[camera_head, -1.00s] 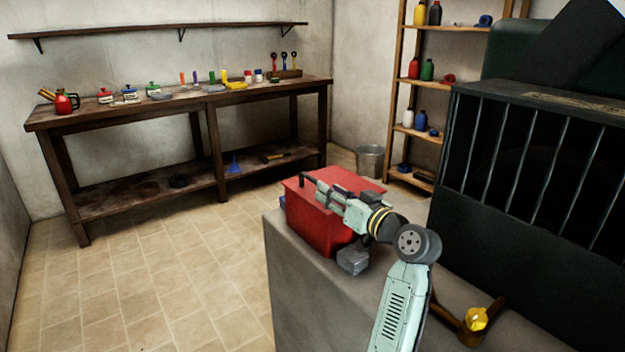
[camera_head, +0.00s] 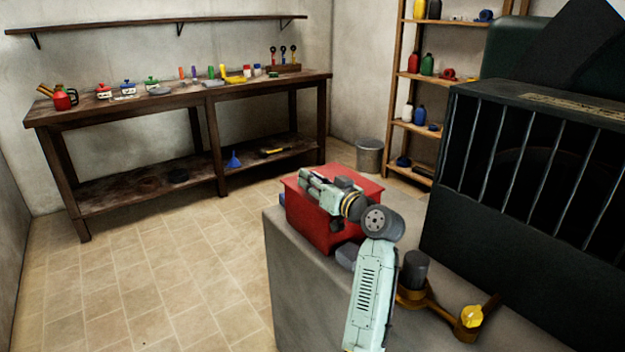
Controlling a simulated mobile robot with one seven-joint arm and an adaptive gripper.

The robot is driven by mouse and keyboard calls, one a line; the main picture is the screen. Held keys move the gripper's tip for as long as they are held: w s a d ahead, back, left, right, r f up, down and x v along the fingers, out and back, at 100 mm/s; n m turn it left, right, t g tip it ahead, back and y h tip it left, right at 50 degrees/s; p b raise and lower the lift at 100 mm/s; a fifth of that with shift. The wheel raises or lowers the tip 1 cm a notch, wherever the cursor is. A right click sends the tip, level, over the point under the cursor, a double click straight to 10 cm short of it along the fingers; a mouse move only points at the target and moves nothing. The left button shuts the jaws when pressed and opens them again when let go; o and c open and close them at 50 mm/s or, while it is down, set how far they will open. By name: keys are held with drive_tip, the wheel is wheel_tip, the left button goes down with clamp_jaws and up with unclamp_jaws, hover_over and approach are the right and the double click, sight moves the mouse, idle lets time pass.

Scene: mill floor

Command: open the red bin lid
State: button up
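The red bin (camera_head: 318,228) stands on the left end of the grey block. Its red lid (camera_head: 368,188) lies flat on top and looks closed. My gripper (camera_head: 304,178) is over the left part of the lid, with my pale green wrist reaching across the lid from the right. The fingertips are small and dark here, so I cannot tell whether they touch the lid or are open or shut. My arm hides part of the bin's right side and of the lid.
The grey block (camera_head: 290,290) carries a dark grey cylinder (camera_head: 415,268) and an amber bracket with a yellow knob (camera_head: 472,316), right of my arm. A dark barred machine (camera_head: 500,215) bounds the right. A workbench (camera_head: 130,112) stands behind. The tiled floor at left is clear.

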clamp_jaws()
idle(0.4)
